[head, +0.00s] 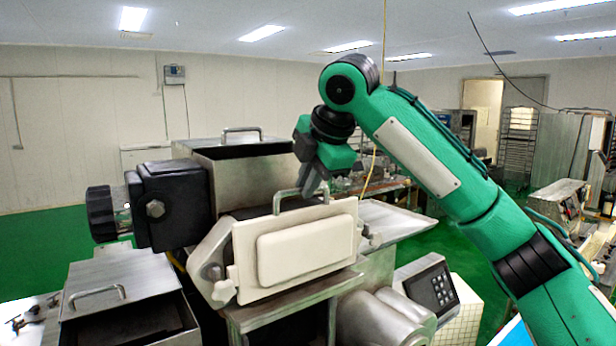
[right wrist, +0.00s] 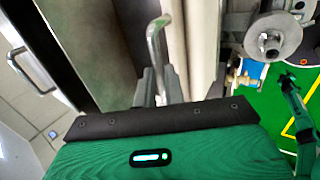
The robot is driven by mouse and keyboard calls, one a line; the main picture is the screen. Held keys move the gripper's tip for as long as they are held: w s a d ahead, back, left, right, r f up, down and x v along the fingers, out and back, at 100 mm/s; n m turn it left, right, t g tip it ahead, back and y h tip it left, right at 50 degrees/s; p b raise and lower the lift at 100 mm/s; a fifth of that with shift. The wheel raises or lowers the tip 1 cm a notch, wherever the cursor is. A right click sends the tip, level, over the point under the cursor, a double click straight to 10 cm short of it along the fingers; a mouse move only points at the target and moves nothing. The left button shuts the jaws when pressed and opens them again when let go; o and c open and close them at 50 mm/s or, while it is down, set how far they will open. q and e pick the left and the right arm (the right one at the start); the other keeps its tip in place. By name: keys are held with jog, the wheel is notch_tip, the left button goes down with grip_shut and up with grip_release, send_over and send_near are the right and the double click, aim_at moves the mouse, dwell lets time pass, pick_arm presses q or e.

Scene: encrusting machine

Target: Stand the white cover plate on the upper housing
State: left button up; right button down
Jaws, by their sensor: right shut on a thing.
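The white cover plate (head: 344,246), with a raised rounded panel on its front, is upright in the head view, in front of the metal upper housing (head: 240,178). Its lower edge is just above or on a metal ledge; I cannot tell if it touches. A metal handle (head: 284,197) rises at its top edge. My right gripper (head: 313,189) comes down from above and is shut on this handle. In the right wrist view the fingers (right wrist: 157,88) close around the handle (right wrist: 155,40), with the pale plate (right wrist: 202,45) beside it. My left gripper is not in view.
A dark motor block with a black knob (head: 101,213) juts out at left. An open metal box with a handle (head: 95,292) stands at lower left. A keypad panel (head: 432,288) is at lower right. A round metal knob (right wrist: 272,38) shows beside the plate in the right wrist view.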

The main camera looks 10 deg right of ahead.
jog(key=shift+r, duration=0.1)
dwell(0.3)
jog(key=shift+f+b, duration=0.55)
jog(key=shift+f, duration=0.7)
jog(key=c, duration=1.4)
grip_release()
jog(key=shift+s, duration=0.1)
jog(key=shift+o, duration=1.1)
jog(key=shift+f, duration=0.15)
